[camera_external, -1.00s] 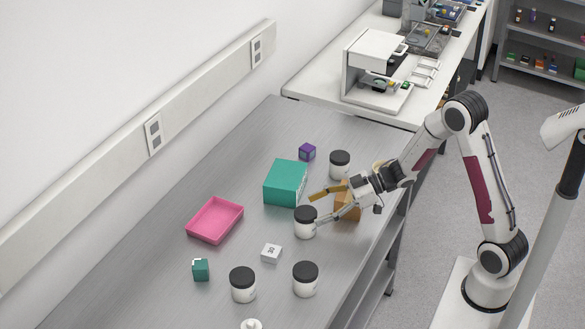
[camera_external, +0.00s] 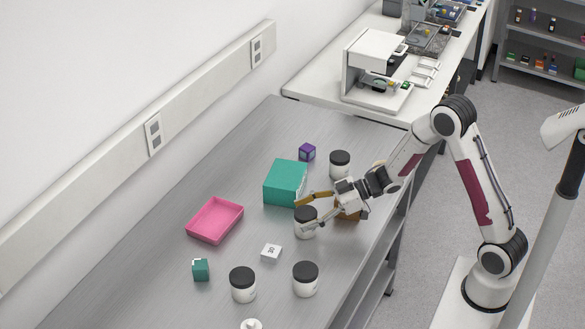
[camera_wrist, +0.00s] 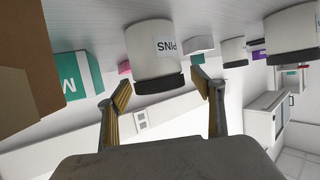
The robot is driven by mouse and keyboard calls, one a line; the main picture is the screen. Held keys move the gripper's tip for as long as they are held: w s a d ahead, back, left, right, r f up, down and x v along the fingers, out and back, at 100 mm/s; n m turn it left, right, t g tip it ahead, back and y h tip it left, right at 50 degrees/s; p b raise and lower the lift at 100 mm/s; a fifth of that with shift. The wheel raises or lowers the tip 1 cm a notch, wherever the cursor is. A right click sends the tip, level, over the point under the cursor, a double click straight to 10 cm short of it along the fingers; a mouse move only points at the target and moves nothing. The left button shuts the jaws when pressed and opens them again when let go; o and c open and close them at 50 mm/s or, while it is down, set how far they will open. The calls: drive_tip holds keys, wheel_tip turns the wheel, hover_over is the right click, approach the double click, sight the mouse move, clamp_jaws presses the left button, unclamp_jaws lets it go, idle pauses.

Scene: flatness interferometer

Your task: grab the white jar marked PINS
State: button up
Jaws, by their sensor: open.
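The white jar marked PINS (camera_wrist: 152,48) has a black lid and shows upside down in the wrist view, just beyond and between my fingers. In the external view it is the black-lidded jar (camera_external: 305,230) standing upright on the grey table, right of the pink tray. My gripper (camera_external: 306,213) is open, with one finger on each side of the jar near its lid. In the wrist view my gripper (camera_wrist: 160,92) has its fingertips spread to either side of the lid. I cannot tell whether either finger touches the jar.
A teal box (camera_external: 284,184) stands close behind the jar, and a brown box (camera_external: 347,212) is under my wrist. More black-lidded jars stand at the front (camera_external: 243,285), (camera_external: 305,280) and behind (camera_external: 340,165). A small white box (camera_external: 271,253) and pink tray (camera_external: 228,233) lie to the left.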

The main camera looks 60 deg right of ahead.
drive_tip(key=c, duration=1.3)
drive_tip(key=shift+r, duration=0.2)
drive_tip(key=shift+c, duration=0.2)
drive_tip(key=shift+r, duration=4.85)
